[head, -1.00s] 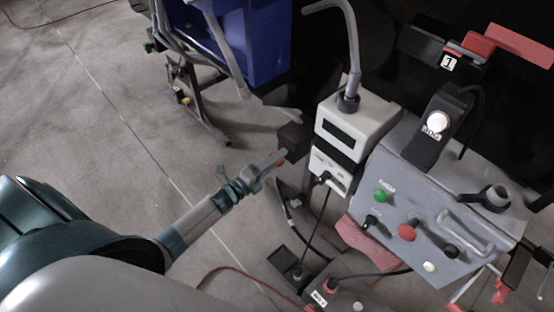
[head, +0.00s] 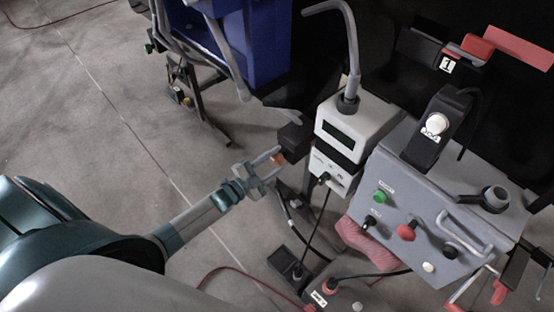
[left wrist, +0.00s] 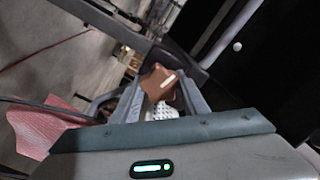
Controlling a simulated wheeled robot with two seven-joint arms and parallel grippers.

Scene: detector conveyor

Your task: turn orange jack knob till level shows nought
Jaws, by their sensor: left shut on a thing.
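The orange jack knob (head: 279,158) shows as a small orange-brown piece below a dark block at the conveyor's near end. In the left wrist view the knob (left wrist: 160,83) is star-shaped with a pale mark on its face. My left gripper (head: 280,159) is shut on the knob, with one finger on each side of it. A pale, patterned piece (left wrist: 165,111) shows just below the knob in the wrist view. I cannot make out a level or its reading. My right gripper is not in view.
A white box with a dark display (head: 338,133) stands right of the knob. A grey control panel (head: 405,190) with green and red buttons lies farther right. Black cables hang below the box. A pink cloth (head: 365,243) lies under the panel. Open floor (head: 80,110) is at left.

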